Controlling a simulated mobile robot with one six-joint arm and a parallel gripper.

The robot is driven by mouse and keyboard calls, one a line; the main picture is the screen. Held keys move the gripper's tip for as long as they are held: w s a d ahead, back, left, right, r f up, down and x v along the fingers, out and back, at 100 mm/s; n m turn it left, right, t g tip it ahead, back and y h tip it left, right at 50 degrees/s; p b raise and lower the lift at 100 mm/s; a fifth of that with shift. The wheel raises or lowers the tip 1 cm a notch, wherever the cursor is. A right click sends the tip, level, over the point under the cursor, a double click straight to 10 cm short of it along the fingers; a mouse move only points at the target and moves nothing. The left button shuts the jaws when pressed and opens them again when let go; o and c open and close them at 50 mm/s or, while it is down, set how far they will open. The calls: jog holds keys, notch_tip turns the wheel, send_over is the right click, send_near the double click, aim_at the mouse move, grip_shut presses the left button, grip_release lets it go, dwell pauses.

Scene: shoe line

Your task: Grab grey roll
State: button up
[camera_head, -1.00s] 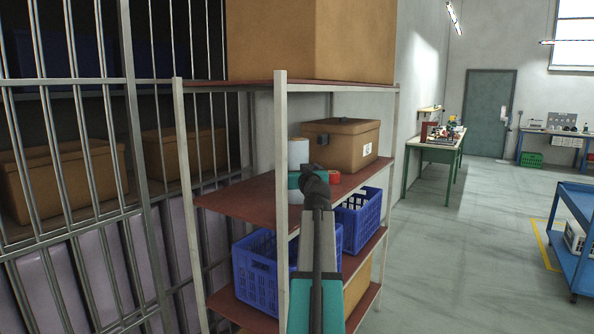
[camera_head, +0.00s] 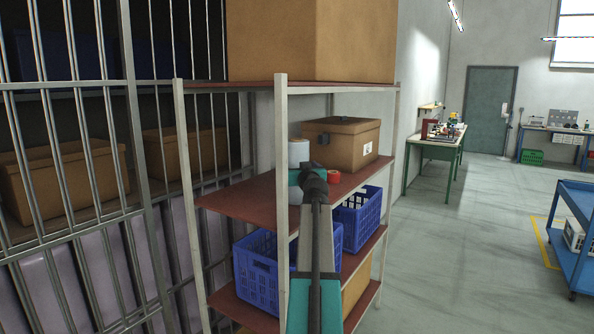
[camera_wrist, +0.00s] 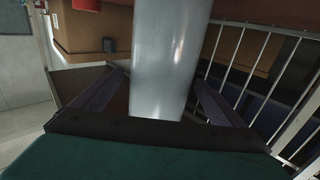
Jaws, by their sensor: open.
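The grey roll (camera_head: 299,152) stands upright on the upper red-brown shelf (camera_head: 243,199), partly hidden behind my wrist in the head view. In the wrist view the grey roll (camera_wrist: 168,62) is large, smooth and close, rising between my two dark fingers. My gripper (camera_wrist: 158,80) is open, with one finger on each side of the roll. Gaps show between the fingers and the roll, though contact deeper in cannot be judged. The fingers are hidden in the head view.
A brown lidded box (camera_head: 341,146) stands behind the roll, with a red tape roll (camera_head: 333,177) near it. A pale shelf post (camera_head: 281,190) rises close left of my arm. Blue crates (camera_head: 256,272) sit on the shelf below. The open floor (camera_head: 460,240) lies to the right.

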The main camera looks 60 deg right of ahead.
jog(key=shift+x, duration=0.85)
jog(key=shift+c, duration=0.5)
jog(key=c, duration=1.5)
jog(key=shift+r, duration=0.15)
